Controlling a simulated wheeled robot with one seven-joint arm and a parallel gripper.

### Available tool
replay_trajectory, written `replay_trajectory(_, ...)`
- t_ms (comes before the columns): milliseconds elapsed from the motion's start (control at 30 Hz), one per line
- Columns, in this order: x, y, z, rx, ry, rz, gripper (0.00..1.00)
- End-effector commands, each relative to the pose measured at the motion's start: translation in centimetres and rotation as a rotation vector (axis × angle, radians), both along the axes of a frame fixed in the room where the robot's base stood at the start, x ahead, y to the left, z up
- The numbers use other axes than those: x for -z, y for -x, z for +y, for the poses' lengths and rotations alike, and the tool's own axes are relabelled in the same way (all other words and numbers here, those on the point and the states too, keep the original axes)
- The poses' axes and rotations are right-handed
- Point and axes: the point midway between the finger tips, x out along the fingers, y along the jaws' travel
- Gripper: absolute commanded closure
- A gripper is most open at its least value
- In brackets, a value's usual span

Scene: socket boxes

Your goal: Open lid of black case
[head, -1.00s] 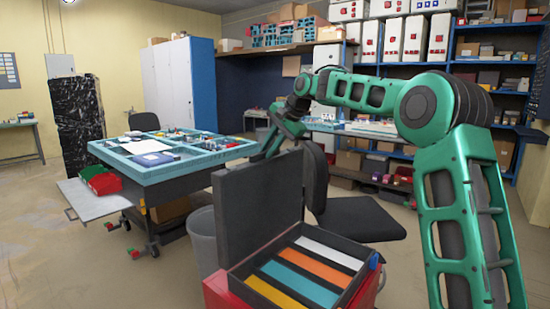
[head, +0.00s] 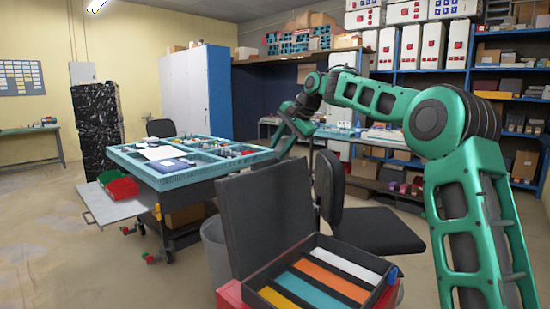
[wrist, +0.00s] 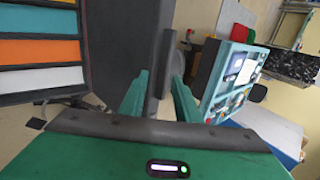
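The black case (head: 375,298) stands open on a red box. Its dark lid (head: 265,215) is raised nearly upright and leans back a little. White, orange, teal and yellow strips show inside. My gripper (head: 281,154) is by the lid's top edge, with its tips partly hidden there. In the wrist view my gripper (wrist: 159,82) has its two green fingers spread apart, with a dark upright edge between or behind them. I cannot tell whether they touch the lid. The case's strips (wrist: 40,52) and the lid's inner face (wrist: 112,40) show at the left.
A blue-topped table (head: 175,180) with sorted parts stands at the left. A black chair (head: 370,230) is right behind the case. A grey bin (head: 213,250) stands to the left of the case. Open floor lies at the far left.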

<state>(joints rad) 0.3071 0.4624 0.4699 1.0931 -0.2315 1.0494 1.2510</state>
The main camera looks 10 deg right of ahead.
Motion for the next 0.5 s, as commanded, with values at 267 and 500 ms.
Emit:
replay_trajectory(267, -4.1, 2.3, -1.9, 0.003, 0.0, -0.002, 0.7)
replay_trajectory(500, -5.5, 3.1, -2.5, 0.002, 0.001, -0.001, 0.7)
